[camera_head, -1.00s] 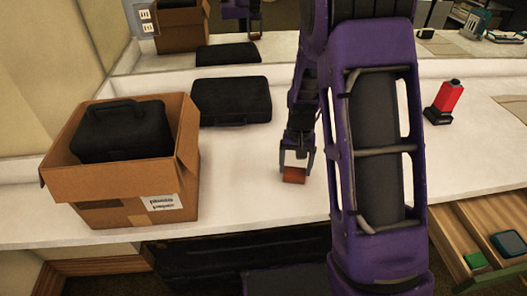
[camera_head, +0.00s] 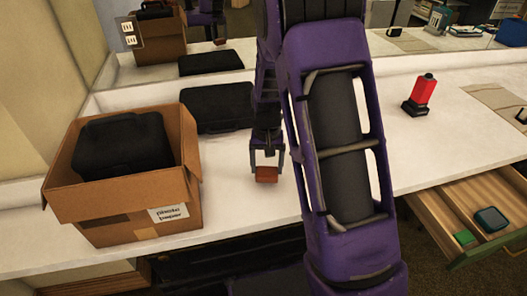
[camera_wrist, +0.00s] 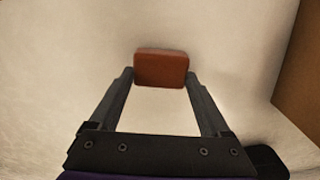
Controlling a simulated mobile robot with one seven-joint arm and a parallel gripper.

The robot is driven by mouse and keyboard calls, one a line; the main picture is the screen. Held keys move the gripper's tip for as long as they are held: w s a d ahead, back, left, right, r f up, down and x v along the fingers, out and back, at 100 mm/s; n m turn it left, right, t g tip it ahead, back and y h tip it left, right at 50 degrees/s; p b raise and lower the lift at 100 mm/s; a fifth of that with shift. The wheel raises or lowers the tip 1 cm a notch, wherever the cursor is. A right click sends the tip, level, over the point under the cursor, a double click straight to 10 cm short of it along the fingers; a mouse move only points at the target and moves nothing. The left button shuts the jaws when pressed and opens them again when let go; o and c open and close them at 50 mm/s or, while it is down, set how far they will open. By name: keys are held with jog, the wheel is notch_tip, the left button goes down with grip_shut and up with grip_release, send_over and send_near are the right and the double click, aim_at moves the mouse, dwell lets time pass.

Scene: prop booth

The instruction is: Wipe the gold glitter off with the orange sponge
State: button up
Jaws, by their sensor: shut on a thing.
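The orange sponge (camera_head: 265,174) is a small reddish-orange block over the white counter, to the right of the cardboard box. My gripper (camera_head: 267,164) points down and is shut on the sponge. In the wrist view the sponge (camera_wrist: 161,66) sits between the two fingertips (camera_wrist: 160,77), with pale counter around it. I cannot tell whether its underside touches the counter. A tan patch (camera_head: 497,98) lies on the counter at the far right; I cannot tell whether it is the gold glitter. My arm hides part of the middle of the counter.
A cardboard box (camera_head: 120,215) holding a black case (camera_head: 125,147) stands at left. Another black case (camera_head: 215,108) lies behind. An open drawer (camera_head: 480,205) juts out below the counter. A mirror runs along the back.

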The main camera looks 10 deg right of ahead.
jog(key=shift+r+p, duration=1.9)
jog(key=shift+r, duration=1.05)
